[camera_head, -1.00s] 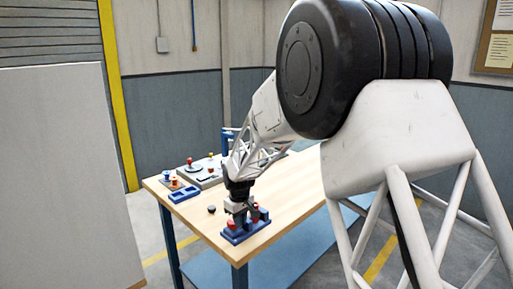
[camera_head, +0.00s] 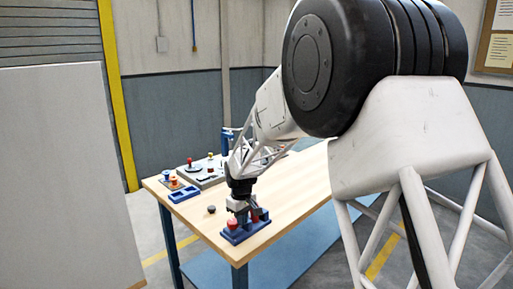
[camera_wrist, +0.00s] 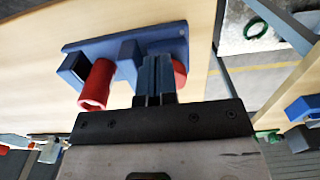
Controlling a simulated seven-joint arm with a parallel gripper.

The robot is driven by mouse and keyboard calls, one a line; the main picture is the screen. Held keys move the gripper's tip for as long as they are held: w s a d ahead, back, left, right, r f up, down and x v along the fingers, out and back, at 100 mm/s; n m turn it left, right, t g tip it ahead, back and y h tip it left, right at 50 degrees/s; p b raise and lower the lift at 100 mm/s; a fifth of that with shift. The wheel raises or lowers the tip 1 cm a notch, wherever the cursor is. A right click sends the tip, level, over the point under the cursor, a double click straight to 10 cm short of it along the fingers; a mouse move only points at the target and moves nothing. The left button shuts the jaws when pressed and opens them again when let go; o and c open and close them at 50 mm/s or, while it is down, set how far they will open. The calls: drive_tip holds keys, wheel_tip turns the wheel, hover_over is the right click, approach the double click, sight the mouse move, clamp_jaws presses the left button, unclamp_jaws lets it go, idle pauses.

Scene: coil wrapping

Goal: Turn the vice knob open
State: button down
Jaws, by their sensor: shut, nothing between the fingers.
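The blue vice (camera_head: 244,234) stands near the front edge of the wooden table. In the wrist view its blue base (camera_wrist: 105,48) carries blue blocks. A red cylinder (camera_wrist: 97,84) sticks out on the left, and a second red round part (camera_wrist: 180,74) shows on the right, partly hidden by my fingers. I cannot tell for sure which red part is the knob. My gripper (camera_head: 241,218) is low over the vice, pointing down. In the wrist view its fingers (camera_wrist: 155,62) are shut together between the red parts, with nothing held. Whether they touch the vice is unclear.
A small black round piece (camera_head: 211,209) lies left of the vice. A blue tray (camera_head: 184,194) and a grey board (camera_head: 208,174) with coloured pieces stand farther back. The right part of the tabletop (camera_head: 300,185) is clear. The table edge is close to the vice.

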drive_tip(key=shift+r, duration=1.95)
drive_tip(key=shift+a+r, duration=0.1)
drive_tip(key=shift+a, duration=0.05)
drive_tip(key=shift+a+r, duration=0.45)
drive_tip(key=shift+a, duration=0.1)
drive_tip(key=shift+f, duration=0.1)
